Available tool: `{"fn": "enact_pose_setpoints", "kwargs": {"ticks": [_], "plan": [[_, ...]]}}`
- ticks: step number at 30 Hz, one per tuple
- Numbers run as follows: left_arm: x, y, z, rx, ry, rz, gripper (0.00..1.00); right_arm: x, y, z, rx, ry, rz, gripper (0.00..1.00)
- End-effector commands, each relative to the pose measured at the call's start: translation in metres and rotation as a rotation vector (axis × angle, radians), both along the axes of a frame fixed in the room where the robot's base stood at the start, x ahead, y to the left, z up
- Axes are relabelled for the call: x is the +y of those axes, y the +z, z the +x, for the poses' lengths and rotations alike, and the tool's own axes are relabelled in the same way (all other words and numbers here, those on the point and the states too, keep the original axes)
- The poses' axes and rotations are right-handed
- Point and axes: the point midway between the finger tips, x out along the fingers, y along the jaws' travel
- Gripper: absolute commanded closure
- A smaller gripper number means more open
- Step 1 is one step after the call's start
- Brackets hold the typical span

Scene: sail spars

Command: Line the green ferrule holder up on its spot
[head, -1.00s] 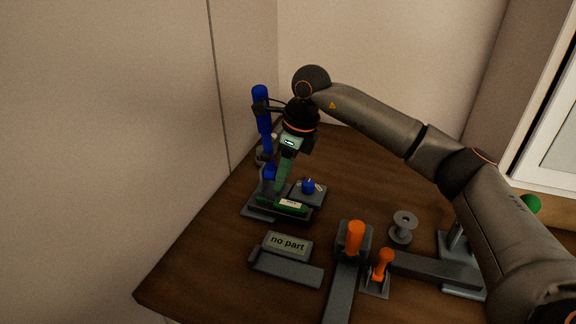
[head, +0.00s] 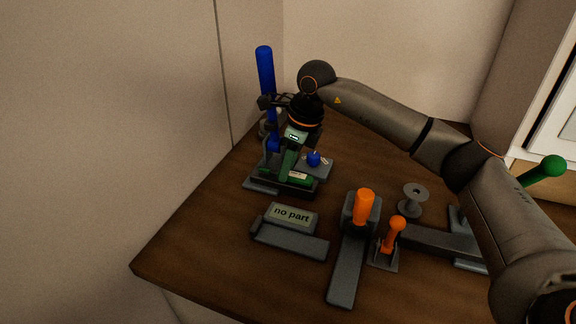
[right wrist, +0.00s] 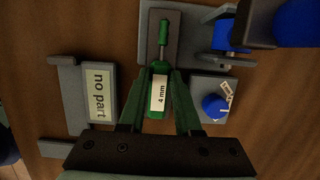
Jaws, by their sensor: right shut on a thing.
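The green ferrule holder (right wrist: 159,100) carries a white "4 mm" label, and a thin green rod (right wrist: 163,32) points away from its far end. My right gripper (right wrist: 158,85) is shut on the holder, a green finger on each side. In the head view the holder (head: 298,177) lies low at the grey fixture (head: 260,186) in the back left of the table, below my right gripper (head: 289,168). In the wrist view the rod is over a grey block (right wrist: 148,45). I cannot tell whether the holder touches it. My left gripper is not in view.
A "no part" sign (head: 291,215) stands in front of the fixture. A blue knob (head: 313,159) is right beside the holder, and a tall blue handle (head: 265,70) rises behind. Orange handles (head: 364,207) and a grey spool (head: 413,197) are to the right. The front left table is clear.

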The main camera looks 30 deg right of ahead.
Motion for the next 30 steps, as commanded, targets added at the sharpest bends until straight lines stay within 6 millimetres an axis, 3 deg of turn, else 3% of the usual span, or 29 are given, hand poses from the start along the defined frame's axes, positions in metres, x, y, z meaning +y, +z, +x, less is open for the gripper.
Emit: {"fn": "enact_pose_setpoints", "kwargs": {"ticks": [3, 11, 30], "plan": [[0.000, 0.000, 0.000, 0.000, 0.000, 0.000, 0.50, 0.000, 0.000, 0.000, 0.000, 0.000, 0.000, 1.00], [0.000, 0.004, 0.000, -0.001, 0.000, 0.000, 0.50, 0.000, 0.005, 0.000, -0.001, 0.000, 0.001, 1.00], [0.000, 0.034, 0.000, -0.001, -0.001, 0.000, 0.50, 0.000, 0.044, 0.000, -0.001, 0.000, 0.001, 1.00]]}}
